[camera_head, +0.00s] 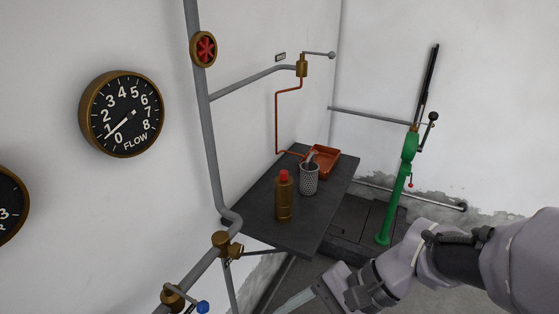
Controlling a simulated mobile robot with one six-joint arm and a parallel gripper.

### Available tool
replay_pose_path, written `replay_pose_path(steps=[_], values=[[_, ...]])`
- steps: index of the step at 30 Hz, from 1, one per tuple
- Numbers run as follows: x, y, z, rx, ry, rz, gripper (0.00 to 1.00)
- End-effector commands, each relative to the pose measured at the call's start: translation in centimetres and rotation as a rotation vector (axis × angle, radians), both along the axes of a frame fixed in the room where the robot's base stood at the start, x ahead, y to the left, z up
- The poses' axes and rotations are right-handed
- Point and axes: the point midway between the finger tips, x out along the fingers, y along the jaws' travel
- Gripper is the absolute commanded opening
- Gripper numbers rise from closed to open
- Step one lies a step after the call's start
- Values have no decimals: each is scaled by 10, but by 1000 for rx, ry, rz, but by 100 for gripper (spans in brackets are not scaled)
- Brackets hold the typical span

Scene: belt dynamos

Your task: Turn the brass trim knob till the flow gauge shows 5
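The flow gauge (122,114) is a round black dial in a brass rim on the left wall, marked 0 to 8. Its white needle points down-left, between 0 and 1. Brass fittings sit on the lower pipe: one (222,241) near the table's left corner and another (172,297) with a blue knob at the bottom edge. I cannot tell which brass part is the trim knob. My gripper (297,300) is at the bottom centre, right of these fittings and apart from them. Its tip is partly cut off by the frame, so its opening does not show.
A dark table (258,208) holds a brown bottle (284,200) with a red cap, a perforated cup (309,180) and an orange tray (325,161). A green hand pump (396,195) stands at right.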

Motion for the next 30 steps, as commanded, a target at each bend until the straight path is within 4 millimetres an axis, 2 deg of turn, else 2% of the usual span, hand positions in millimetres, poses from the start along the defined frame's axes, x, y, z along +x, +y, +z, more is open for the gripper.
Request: replay_pose_path(steps=[5,8,12,13,16,20,23,30], values=[[34,23,-5,269,216,-128,59],[69,30,-16,470,339,-269,59],[124,20,-55,730,458,-541,59],[132,16,-64,766,471,-592,59],[149,5,-89,842,490,-714,59],[157,7,-101,868,493,-761,59],[164,26,-102,866,492,-756,59],[191,95,-102,865,491,-751,59]])
